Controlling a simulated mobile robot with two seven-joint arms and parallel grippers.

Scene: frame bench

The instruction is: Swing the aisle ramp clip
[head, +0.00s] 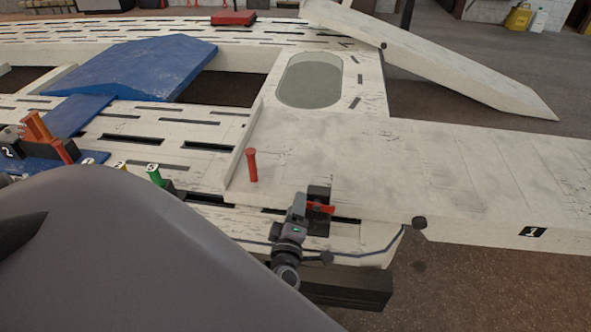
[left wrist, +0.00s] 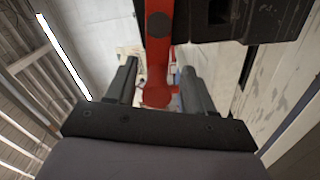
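The red clip lever (head: 322,208) sits on a black block (head: 318,192) at the near edge of the pale ramp, and points to the right. My left gripper (head: 304,203) is beside this block. In the left wrist view, the red lever (left wrist: 159,55) runs down between my two dark fingers (left wrist: 158,75), with a visible gap on each side. The gripper is open around the lever and not closed on it. The black block (left wrist: 215,20) is at the top right there. My right gripper is not in view.
Orange pegs (head: 38,126) and a green peg (head: 155,175) stand at left. A blue ramp (head: 140,68) lies farther back. My grey arm covers the lower left.

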